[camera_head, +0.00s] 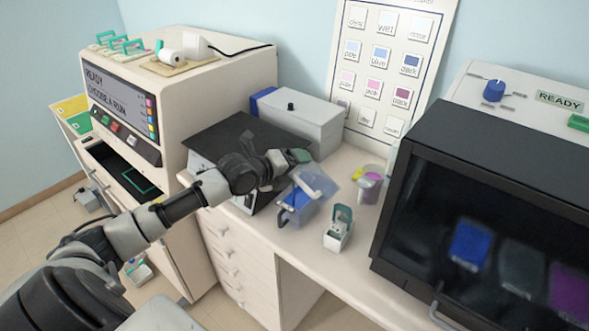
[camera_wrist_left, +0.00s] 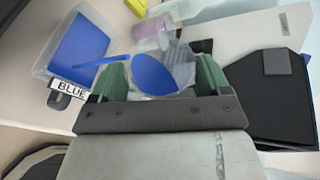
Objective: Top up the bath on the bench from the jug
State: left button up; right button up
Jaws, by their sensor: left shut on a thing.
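The bath is a clear box with blue liquid and a BLUE label in the left wrist view (camera_wrist_left: 50,50). It also shows on the bench in the head view (camera_head: 296,213), partly behind the jug. My left gripper (camera_wrist_left: 160,78) is shut on the clear jug (camera_wrist_left: 180,62), which also shows above the bath in the head view (camera_head: 322,183). The jug is tilted with blue liquid in it. A thin blue streak runs from the jug toward the bath, over its blue surface. The bath's exact level cannot be told. My right gripper is not in view.
A black-fronted cabinet (camera_head: 480,210) fills the right. A dark flat-topped unit (camera_head: 225,138) lies behind my left arm.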

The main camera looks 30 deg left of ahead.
pick_arm(q)
jog(key=shift+a+f+b, duration=0.1)
jog(key=shift+b, duration=0.25)
dwell(0.7)
jog(key=shift+a+f+n+h+b, duration=0.2)
jog(key=shift+f+n+h+b, duration=0.25)
jog(key=shift+b, duration=0.75)
dwell(0.6)
jog(key=shift+a+f+n+h+b, duration=0.2)
jog(key=shift+f+n+b, duration=0.25)
jog(key=shift+b, duration=0.9)
jog(key=shift+d+r, duration=0.1)
jog(key=shift+d+r+m+p, duration=0.15)
jog(key=shift+r+m+p, duration=0.2)
jog(key=shift+p, duration=0.5)
